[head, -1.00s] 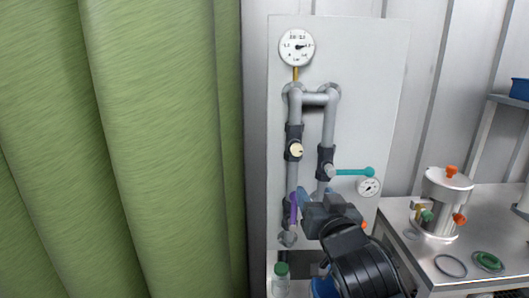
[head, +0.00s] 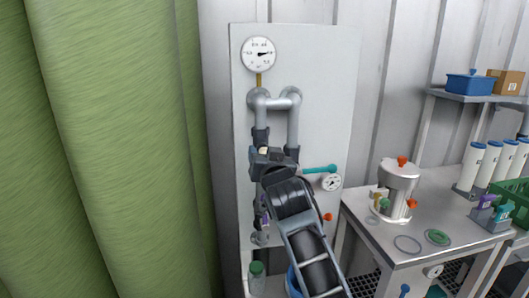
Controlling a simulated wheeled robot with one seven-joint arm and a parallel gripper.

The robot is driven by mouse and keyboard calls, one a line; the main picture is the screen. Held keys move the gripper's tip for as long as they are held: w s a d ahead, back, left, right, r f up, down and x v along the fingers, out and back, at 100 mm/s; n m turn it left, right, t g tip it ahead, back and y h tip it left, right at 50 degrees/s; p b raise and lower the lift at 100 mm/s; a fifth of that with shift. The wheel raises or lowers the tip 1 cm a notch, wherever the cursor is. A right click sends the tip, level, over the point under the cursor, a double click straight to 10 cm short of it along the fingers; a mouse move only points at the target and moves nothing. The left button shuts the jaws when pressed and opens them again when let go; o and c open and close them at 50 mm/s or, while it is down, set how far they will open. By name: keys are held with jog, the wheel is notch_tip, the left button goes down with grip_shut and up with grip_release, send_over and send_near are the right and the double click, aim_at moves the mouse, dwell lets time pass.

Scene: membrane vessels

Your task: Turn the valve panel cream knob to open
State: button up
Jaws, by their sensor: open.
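The valve panel (head: 328,70) is a pale upright board with grey pipes and a round gauge (head: 258,54) at its top. The cream knob (head: 263,150) is on the left pipe and is mostly hidden behind my gripper; only a small cream patch shows. My gripper (head: 264,153) is open, with its fingers at the knob. I cannot tell whether they touch it or how the knob is turned. A teal lever handle (head: 320,169) sticks out to the right of the right pipe. A purple handle (head: 266,199) is lower on the left pipe, partly behind my arm.
A small gauge (head: 331,182) and an orange knob (head: 328,216) are low on the panel. A green-capped bottle (head: 257,281) stands below. A steel table (head: 455,243) with a metal vessel (head: 398,186) is at the right. A green curtain (head: 100,150) fills the left.

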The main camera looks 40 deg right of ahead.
jog(key=shift+d, duration=0.1)
jog(key=shift+c, duration=0.5)
jog(key=c, duration=1)
jog(key=shift+o, duration=0.2)
